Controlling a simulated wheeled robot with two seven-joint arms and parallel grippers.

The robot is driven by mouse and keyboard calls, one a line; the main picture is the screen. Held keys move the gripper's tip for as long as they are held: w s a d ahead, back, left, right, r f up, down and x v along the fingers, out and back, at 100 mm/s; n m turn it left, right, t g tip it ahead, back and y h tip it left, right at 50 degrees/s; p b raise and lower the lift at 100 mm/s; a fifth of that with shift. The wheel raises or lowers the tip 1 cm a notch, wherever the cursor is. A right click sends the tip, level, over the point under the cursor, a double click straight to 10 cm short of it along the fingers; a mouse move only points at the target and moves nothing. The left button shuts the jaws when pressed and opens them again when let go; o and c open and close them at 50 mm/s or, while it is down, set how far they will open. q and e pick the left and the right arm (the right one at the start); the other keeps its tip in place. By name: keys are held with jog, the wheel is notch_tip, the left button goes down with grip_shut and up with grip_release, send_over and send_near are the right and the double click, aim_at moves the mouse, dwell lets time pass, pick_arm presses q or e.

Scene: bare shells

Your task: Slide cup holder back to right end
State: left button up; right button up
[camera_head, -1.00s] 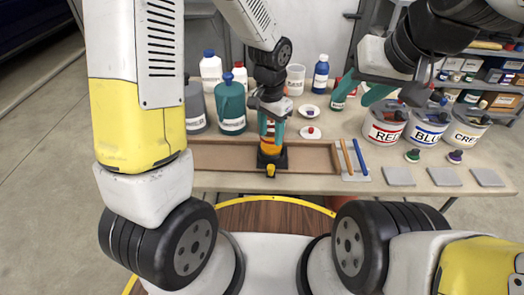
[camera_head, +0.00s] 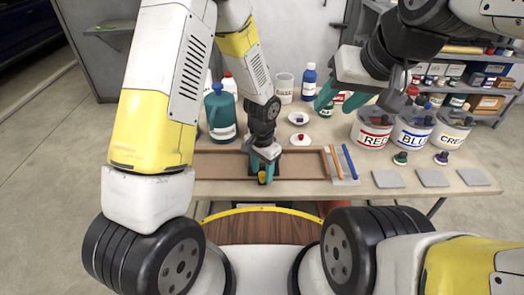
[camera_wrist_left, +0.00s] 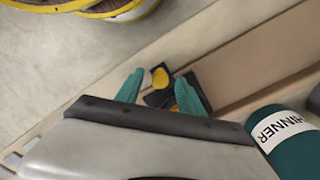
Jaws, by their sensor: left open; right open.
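The black cup holder (camera_head: 252,171), with a yellow knob at its front, sits in the long brown wooden tray (camera_head: 302,166), left of the tray's right end. My left gripper (camera_head: 263,168) is open and low over the holder, with its teal fingers on either side. In the left wrist view the holder (camera_wrist_left: 157,98) and yellow knob show between the open fingers; contact cannot be told. The gripper hides much of the holder, and the orange cup is hidden.
An orange stick and a blue stick (camera_head: 349,162) lie just beyond the tray's right end. A teal thinner bottle (camera_head: 220,116) stands behind the tray at left. Paint buckets (camera_head: 372,130) stand at right, with grey pads (camera_head: 388,179) in front. The tray looks clear right of the holder.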

pick_arm(q)
grip_shut()
dwell(1.4)
